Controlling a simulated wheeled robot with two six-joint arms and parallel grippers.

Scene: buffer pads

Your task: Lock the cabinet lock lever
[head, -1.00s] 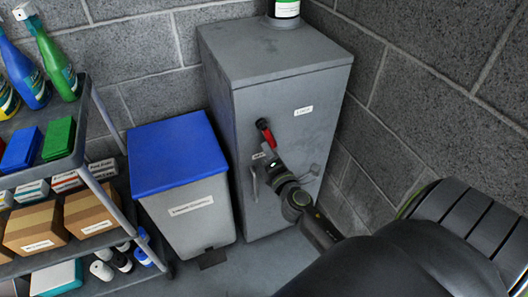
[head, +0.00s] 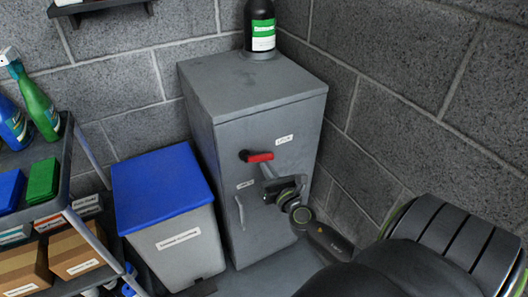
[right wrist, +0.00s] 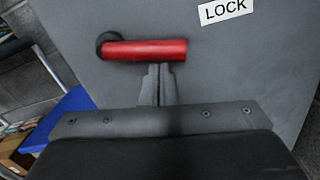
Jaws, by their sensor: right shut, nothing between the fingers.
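The grey cabinet (head: 225,150) stands in the corner with a red lock lever (head: 259,156) on its front. The lever lies about level, its free end to the right of its dark pivot; it also shows in the right wrist view (right wrist: 145,50). A white LOCK label (head: 284,140) sits above and right of the lever, and it shows in the right wrist view (right wrist: 226,10). My right gripper (head: 266,170) is shut and empty, its fingertips (right wrist: 158,70) just under the lever's right part, touching or nearly so. My left gripper is out of view.
A second label (head: 245,184) and a door handle (head: 240,212) are lower on the cabinet front. A blue-lidded bin (head: 180,240) stands left of the cabinet, and a loaded shelf cart (head: 75,190) is further left. A dark bottle (head: 262,30) stands on the cabinet.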

